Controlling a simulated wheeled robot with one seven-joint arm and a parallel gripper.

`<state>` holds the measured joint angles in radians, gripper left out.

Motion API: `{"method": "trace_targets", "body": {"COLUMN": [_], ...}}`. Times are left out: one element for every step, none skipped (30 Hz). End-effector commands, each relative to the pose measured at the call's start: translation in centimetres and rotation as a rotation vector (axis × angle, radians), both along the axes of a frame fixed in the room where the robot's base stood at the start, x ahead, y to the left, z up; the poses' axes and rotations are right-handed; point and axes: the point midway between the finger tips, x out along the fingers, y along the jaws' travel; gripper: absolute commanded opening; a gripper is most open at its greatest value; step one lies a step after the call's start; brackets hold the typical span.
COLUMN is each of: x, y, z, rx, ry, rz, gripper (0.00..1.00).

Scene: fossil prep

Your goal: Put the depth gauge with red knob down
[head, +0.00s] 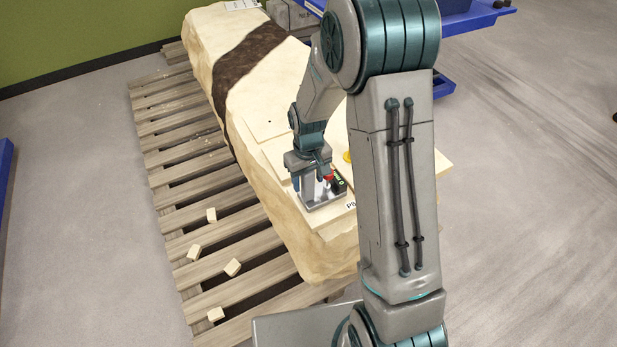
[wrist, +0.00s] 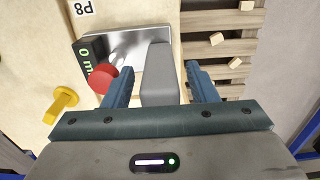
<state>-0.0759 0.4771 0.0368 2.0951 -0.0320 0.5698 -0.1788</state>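The depth gauge (head: 318,199) has a shiny metal base, a grey upright post, a dark display with green digits and a red knob (wrist: 103,79). It stands upright on a pale board on top of the big plaster-coloured block, beside a label reading P8. In the wrist view the gauge's grey post (wrist: 158,75) rises between the two fingers of my gripper (wrist: 157,70). A gap shows between the post and each finger, so the gripper is open around it. In the head view my gripper (head: 310,175) is right over the gauge and partly hides it.
A yellow knobbed thing (wrist: 62,103) is close beside the gauge, and partly shows behind my arm in the head view. The block (head: 290,215) lies on a slatted wooden pallet (head: 185,165) with several small wooden pieces. Blue metal frames stand at the edges.

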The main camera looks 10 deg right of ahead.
Motion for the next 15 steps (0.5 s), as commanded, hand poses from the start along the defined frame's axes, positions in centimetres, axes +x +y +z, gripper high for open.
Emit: {"method": "trace_targets", "body": {"x": [0.0,0.0,0.0,0.0,0.1,0.1,0.1,0.1,0.1,0.1,0.2,0.2,0.1,0.1,0.1], "y": [0.0,0.0,0.0,0.0,0.0,0.0,0.0,0.0,0.0,0.0,0.0,0.0,0.0,0.0,0.0], "z": [0.1,0.2,0.4,0.6,0.9,1.4,2.0,2.5,3.3,4.0,4.7,5.7,6.3,7.0,7.8], "rx": [0.000,0.000,0.000,0.000,0.001,0.000,0.001,0.001,0.001,0.001,0.001,0.001,0.001,0.001,0.001], "ry": [0.000,0.000,0.000,-0.001,-0.002,-0.004,-0.005,-0.005,-0.007,-0.007,-0.007,-0.007,-0.006,-0.007,-0.006], "rz": [0.000,0.000,0.000,0.000,0.000,0.000,-0.001,-0.001,-0.001,-0.001,-0.001,-0.001,-0.001,-0.001,-0.001], "gripper": [0.53,0.53,0.53,0.53,0.53,0.53,0.53,0.53,0.53,0.53,0.53,0.53,0.53,0.53,0.53]}}
